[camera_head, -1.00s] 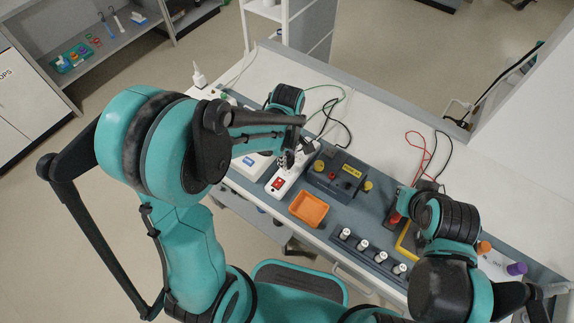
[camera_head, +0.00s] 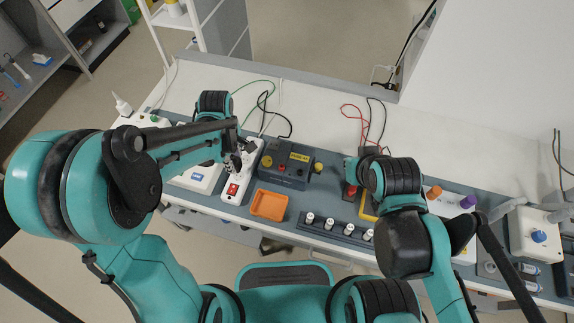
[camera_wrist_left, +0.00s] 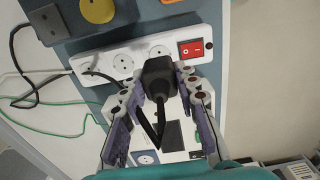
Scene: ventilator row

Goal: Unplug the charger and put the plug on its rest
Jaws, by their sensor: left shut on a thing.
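The black charger plug (camera_wrist_left: 158,72) is between the fingers of my left gripper (camera_wrist_left: 158,88) in the left wrist view, with its black cord hanging down. I cannot identify the plug's rest.
An orange tray (camera_head: 269,205) lies right of the strip, with a dark box with a yellow label (camera_head: 286,163) behind it. A rack of several white-topped cylinders (camera_head: 329,224) stands along the front edge. Loose cables (camera_head: 268,103) lie at the back.

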